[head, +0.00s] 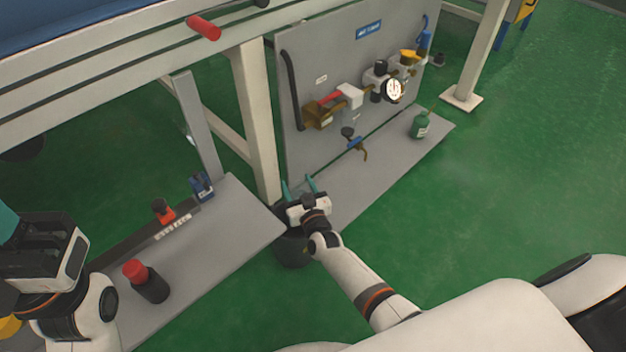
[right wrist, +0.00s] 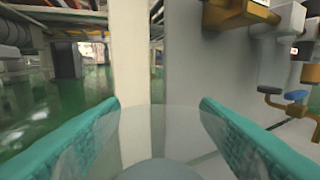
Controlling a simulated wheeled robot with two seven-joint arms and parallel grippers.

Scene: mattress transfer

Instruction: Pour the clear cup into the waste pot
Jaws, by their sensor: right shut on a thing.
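My right gripper (head: 299,184) is shut on the clear cup (right wrist: 160,130), whose see-through wall spans between the two teal fingers in the right wrist view. In the head view the cup is too faint to make out. The dark waste pot (head: 292,250) stands on the floor between the two grey benches, just under my right wrist, which hides part of its top. My left gripper (head: 8,222) is at the left edge of the head view; only part of a teal finger shows, so its opening cannot be told.
A black bottle with a red cap (head: 150,284) stands on the left bench (head: 215,258), near a small red item (head: 164,211) and a blue item (head: 202,186). A grey panel (head: 305,75) with valves and a gauge rises behind the right bench, which holds a green bottle (head: 420,125).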

